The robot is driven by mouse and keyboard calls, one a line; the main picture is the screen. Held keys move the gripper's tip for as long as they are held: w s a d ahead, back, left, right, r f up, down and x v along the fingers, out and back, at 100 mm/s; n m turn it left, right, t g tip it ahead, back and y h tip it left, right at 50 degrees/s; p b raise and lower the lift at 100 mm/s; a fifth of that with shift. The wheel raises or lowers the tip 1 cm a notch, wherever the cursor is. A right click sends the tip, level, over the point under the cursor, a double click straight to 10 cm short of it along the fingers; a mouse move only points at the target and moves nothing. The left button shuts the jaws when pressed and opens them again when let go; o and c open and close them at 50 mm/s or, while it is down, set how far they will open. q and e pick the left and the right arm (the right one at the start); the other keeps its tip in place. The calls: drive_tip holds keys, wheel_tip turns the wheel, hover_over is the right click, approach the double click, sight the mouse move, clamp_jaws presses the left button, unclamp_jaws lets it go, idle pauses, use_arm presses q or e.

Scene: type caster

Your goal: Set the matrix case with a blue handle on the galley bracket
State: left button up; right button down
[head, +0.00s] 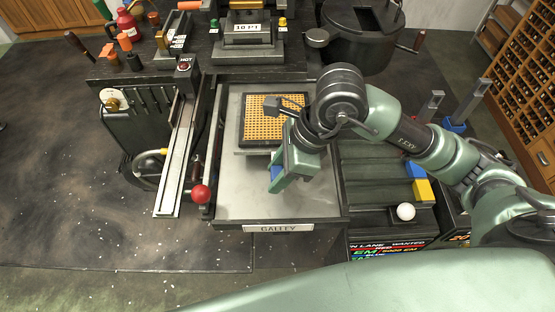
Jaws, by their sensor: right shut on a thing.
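The matrix case (258,128) has an orange gridded face in a dark frame. It is over the upper part of the grey galley, above a pale ledge (241,152) that looks like the galley bracket. I cannot tell whether the case touches it. My right gripper (275,184) is at the near side of the case, shut on a blue piece (276,173) that appears to be its handle. My wrist hides the join between handle and case, and the case's right side. My left gripper is not in view.
The galley tray (235,195) has a raised rim and a GALLEY label (278,228). A red-knobbed lever (200,193) stands to its left. A slotted rack (370,185) with blue (416,171) and yellow (423,190) blocks is at right. A black pot (362,45) stands behind.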

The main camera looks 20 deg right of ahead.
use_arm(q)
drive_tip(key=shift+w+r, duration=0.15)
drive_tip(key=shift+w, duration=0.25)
use_arm(e)
drive_tip(key=shift+w+f, duration=0.1)
drive_tip(key=shift+f, duration=1.7)
drive_tip(key=c, duration=1)
unclamp_jaws()
drive_tip(key=shift+f, duration=0.15)
drive_tip(key=shift+o, duration=0.2)
drive_tip(key=shift+s, duration=0.2)
drive_tip(key=shift+d+r, duration=0.1)
drive_tip(key=shift+r, duration=0.25)
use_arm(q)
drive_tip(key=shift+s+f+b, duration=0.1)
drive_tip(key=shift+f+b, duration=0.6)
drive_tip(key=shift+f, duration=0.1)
use_arm(e)
drive_tip(key=v, duration=1.1)
drive_tip(key=shift+s+d+r, duration=0.1)
drive_tip(key=shift+s+r, duration=0.05)
drive_tip(key=shift+r, duration=0.05)
